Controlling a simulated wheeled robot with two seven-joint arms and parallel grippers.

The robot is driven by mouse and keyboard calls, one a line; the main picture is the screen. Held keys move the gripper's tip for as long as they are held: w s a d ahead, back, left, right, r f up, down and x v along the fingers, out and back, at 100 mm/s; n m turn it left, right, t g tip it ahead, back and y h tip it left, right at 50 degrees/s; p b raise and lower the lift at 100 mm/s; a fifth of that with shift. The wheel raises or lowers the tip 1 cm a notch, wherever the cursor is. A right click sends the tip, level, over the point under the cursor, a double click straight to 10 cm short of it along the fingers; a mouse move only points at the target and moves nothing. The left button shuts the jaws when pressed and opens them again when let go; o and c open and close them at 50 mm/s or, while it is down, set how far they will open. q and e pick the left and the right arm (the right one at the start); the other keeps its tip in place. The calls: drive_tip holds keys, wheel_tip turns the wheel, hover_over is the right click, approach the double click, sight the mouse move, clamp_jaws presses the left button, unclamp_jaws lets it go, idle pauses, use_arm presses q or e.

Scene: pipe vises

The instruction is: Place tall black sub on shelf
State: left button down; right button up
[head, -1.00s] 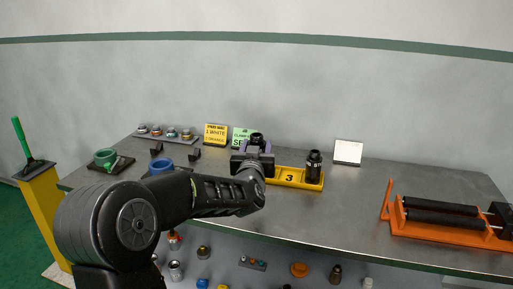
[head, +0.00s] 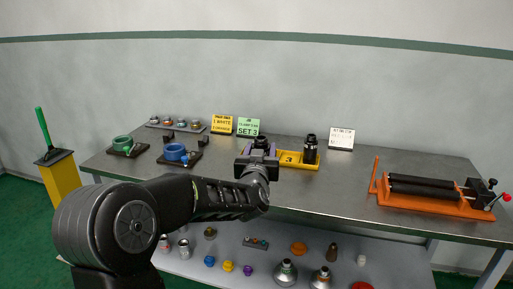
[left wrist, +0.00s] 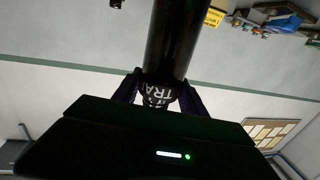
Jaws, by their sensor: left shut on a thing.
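My left gripper (head: 262,152) is shut on a tall black sub (left wrist: 172,45). In the left wrist view the sub is a dark cylinder with white lettering near the jaws. In the head view only its dark top (head: 261,141) shows above the gripper, and the arm hides the rest. A second black sub (head: 310,150) stands upright at the right end of the yellow tray (head: 290,160) marked 3. The lower shelf (head: 205,269) under the table holds several fittings. My right gripper is not in view.
On the table (head: 335,185) are an orange roller stand (head: 430,205) at right, and green (head: 122,143) and blue (head: 176,152) vises at left. The shelf also holds an orange piece (head: 298,248), a brown sub (head: 332,252) and silver cones (head: 285,272). Bare shelf shows between them.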

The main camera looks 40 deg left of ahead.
use_arm(q)
drive_tip(key=s+d+f+m+t+h, duration=0.1)
drive_tip(key=d+f+m+h, duration=0.2)
drive_tip(key=d+f, duration=0.7)
drive_tip(key=s+d+f+m+t+h, duration=0.1)
drive_tip(key=d+f+m+h, duration=0.1)
drive_tip(key=d+f+h, duration=0.4)
drive_tip(key=d+f, duration=0.4)
drive_tip(key=d, duration=0.6)
drive_tip(key=shift+s+d+f+m, duration=0.35)
drive_tip(key=shift+s+d+m, duration=0.05)
